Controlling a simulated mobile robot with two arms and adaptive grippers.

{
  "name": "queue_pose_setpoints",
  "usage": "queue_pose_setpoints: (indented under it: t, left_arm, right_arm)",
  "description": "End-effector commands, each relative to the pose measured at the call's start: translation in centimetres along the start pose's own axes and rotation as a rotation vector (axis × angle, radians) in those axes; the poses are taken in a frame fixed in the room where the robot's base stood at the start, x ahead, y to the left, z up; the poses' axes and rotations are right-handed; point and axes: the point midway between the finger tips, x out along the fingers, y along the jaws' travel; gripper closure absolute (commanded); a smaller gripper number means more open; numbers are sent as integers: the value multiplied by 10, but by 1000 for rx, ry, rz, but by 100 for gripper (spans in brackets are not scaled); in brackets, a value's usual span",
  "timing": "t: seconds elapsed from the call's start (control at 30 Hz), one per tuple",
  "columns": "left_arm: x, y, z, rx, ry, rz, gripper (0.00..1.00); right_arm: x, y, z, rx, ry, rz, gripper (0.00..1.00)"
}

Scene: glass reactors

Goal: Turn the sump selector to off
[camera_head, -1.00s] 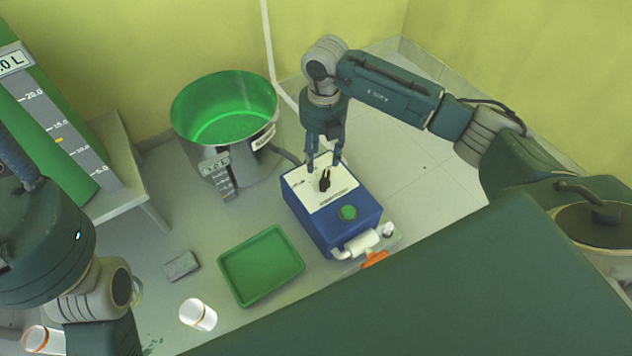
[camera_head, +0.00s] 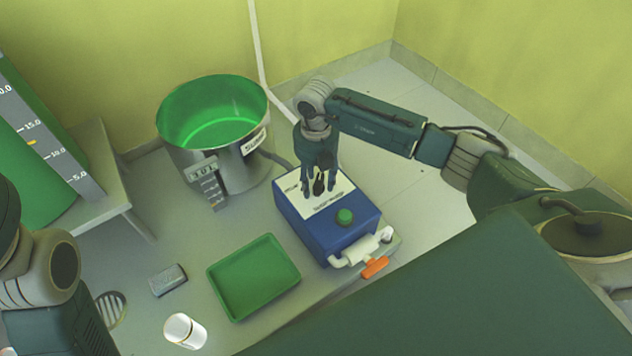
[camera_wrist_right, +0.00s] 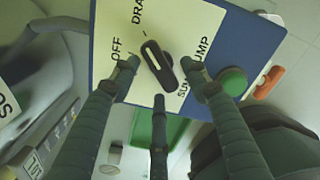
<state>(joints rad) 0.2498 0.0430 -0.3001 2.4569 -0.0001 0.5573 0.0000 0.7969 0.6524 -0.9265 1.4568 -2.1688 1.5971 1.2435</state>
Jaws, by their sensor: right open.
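The sump selector is a black knob (camera_head: 318,185) with a white pointer line, on the white top panel (camera_head: 332,203) of a blue box (camera_head: 345,228). In the right wrist view, the knob (camera_wrist_right: 158,68) has its line slanting toward the upper left, between the printed OFF and DRA... words. My right gripper (camera_head: 318,189) points down over the panel, open. In the wrist view its dark fingers (camera_wrist_right: 159,67) stand around the knob, with gaps visible; contact cannot be told. My left gripper is out of view; only part of the left arm shows at lower left.
A green button (camera_head: 344,216) and a white pipe with an orange valve handle (camera_head: 375,267) are at the box's near side. A steel pot (camera_head: 240,160) with green inside stands behind left. A green tray (camera_head: 254,277), grey block (camera_head: 167,280) and white cup (camera_head: 185,331) lie left.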

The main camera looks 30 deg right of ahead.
Motion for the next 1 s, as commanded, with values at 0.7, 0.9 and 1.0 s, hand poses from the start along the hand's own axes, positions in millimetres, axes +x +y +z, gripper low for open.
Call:
queue_pose_setpoints:
  t: [0.7, 0.9, 1.0]
  left_arm:
    - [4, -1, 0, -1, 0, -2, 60]
    - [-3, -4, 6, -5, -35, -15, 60]
    - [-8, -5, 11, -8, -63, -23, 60]
  right_arm:
    - [-2, -1, 0, -38, 1, -1, 100]
    - [-4, -2, -1, -146, 2, -2, 100]
    - [-4, -3, -2, -224, 2, -1, 100]
